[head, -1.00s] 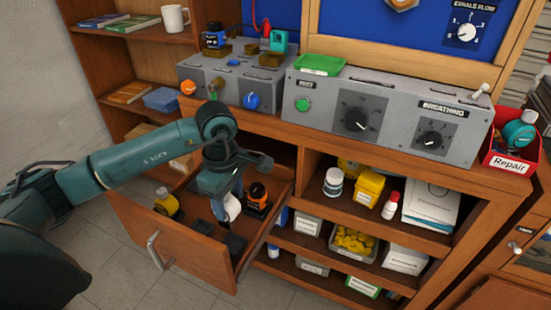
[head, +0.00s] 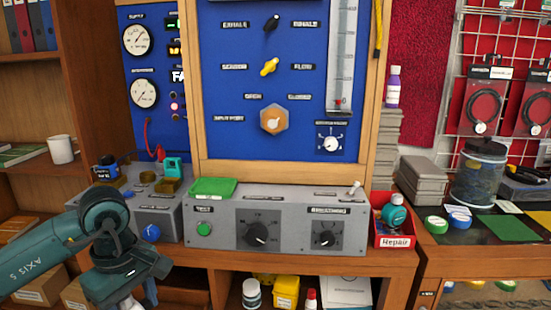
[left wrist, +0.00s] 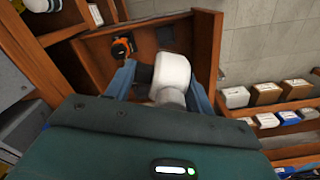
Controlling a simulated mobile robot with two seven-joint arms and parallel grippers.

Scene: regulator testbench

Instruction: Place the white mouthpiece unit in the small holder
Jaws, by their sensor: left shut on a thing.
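The white mouthpiece unit (left wrist: 172,72) is between the blue fingers of my left gripper (left wrist: 160,88) in the left wrist view, and the gripper is shut on it. In the head view my left gripper is at the bottom left, mostly cut off by the frame edge. Brown holders stand on the grey left console. One (head: 169,187) is by the teal part (head: 173,167), and a dark blue jar (head: 107,168) sits at another. I cannot tell which is the small holder. My right gripper is not in view.
The open wooden drawer (left wrist: 208,45) lies below my left gripper, with an orange-and-black part (left wrist: 122,46) inside. The grey breathing console (head: 285,236) carries a green tray (head: 212,187). A red repair bin (head: 393,241) stands to its right.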

